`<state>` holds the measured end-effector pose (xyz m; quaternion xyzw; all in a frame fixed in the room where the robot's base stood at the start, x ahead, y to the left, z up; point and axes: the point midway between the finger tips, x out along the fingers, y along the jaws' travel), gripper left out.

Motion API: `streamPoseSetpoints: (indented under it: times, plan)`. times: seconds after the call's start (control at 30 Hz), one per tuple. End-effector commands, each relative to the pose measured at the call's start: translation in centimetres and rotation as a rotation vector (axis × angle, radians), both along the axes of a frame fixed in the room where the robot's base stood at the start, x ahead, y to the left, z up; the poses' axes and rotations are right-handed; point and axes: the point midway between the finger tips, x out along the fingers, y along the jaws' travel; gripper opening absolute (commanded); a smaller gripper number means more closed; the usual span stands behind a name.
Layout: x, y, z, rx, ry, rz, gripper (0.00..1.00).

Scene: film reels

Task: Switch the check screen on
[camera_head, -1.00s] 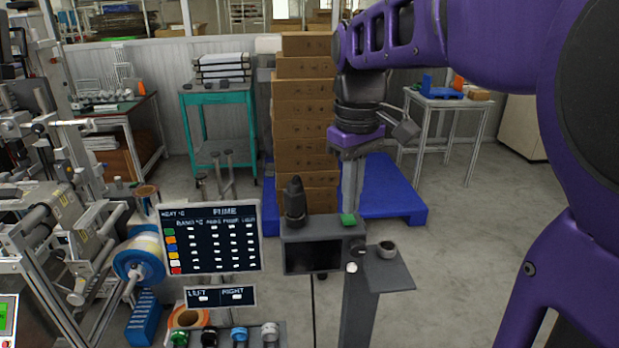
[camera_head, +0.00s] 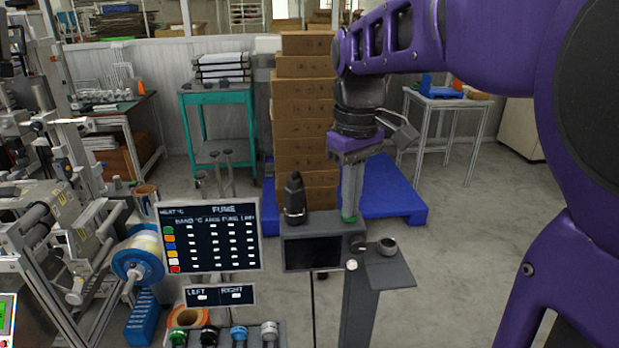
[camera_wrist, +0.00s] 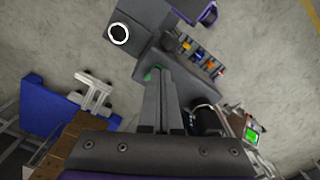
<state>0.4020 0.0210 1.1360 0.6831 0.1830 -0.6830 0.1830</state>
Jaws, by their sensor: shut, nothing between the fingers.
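The check screen (camera_head: 313,254) is a dark panel on the front of a grey box; it is black, with no picture on it. A green button (camera_head: 349,219) sits on top of the box at its right end and is mostly covered by my fingertips. My gripper (camera_head: 350,213) points straight down, shut and empty, with its tips at the button. In the wrist view the shut fingers (camera_wrist: 162,76) reach the box top and a bit of the green button (camera_wrist: 150,74) shows beside them. I cannot tell whether the button is pressed in.
A black bottle-shaped object (camera_head: 294,200) stands on the box's left end. A grey side shelf (camera_head: 390,272) with a small round cup (camera_head: 387,246) is at the right. A lit table board (camera_head: 210,238) stands to the left. Stacked cartons (camera_head: 304,125) stand behind.

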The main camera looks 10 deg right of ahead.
Motion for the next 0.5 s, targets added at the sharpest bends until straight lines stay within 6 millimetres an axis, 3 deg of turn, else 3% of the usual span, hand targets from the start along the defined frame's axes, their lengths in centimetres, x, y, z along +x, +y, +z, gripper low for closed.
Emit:
streamPoseSetpoints:
  times: [0.27,0.5]
  plan:
    - [0.0,0.0,-0.3,0.000,0.000,0.000,0.00]
    - [0.0,0.0,1.0,0.000,0.000,0.000,0.00]
